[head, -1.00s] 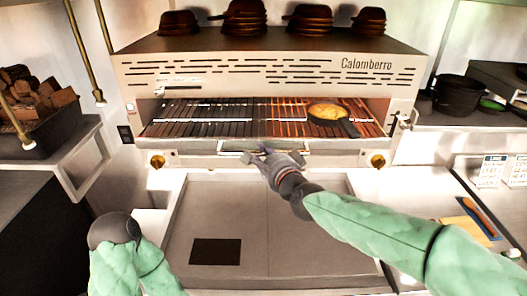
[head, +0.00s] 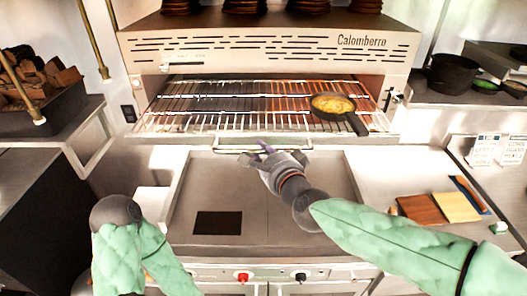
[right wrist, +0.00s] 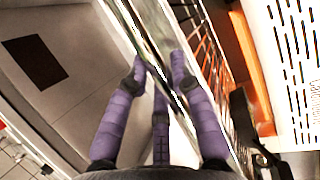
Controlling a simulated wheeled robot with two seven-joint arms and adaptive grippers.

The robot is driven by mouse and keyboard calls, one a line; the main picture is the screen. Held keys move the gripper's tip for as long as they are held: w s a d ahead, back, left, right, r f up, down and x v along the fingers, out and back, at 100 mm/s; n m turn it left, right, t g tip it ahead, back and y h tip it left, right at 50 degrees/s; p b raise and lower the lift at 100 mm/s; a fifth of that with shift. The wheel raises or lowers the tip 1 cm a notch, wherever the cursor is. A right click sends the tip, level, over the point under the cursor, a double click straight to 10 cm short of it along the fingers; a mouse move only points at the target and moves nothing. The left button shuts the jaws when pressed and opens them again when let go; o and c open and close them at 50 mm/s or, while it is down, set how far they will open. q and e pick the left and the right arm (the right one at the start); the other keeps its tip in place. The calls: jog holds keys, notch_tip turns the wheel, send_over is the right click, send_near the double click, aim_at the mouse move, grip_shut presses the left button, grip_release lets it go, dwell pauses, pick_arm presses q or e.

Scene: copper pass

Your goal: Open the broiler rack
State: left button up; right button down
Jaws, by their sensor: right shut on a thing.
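The broiler rack (head: 215,113) is a wire grid that sticks out from the front of the steel broiler (head: 270,50). A black pan with yellow food (head: 333,106) sits on its right half. My right gripper (head: 265,150) is shut on the rack handle (head: 228,150), a thin bar at the rack's front edge. In the right wrist view, its purple fingers (right wrist: 160,75) close around a shiny metal bar with the rack's wires beside it. My left arm shows at the lower left of the head view, but its gripper does not show.
A flat steel griddle surface (head: 210,180) with a dark square lies below the rack. Knobs (head: 301,278) line its front. Firewood (head: 40,85) stands at the left. Cutting boards (head: 440,208) and black pots (head: 455,75) are at the right.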

jog(key=shift+r, duration=0.15)
jog(key=c, duration=1)
grip_release()
jog(key=shift+c, duration=0.2)
jog(key=v, duration=1.2)
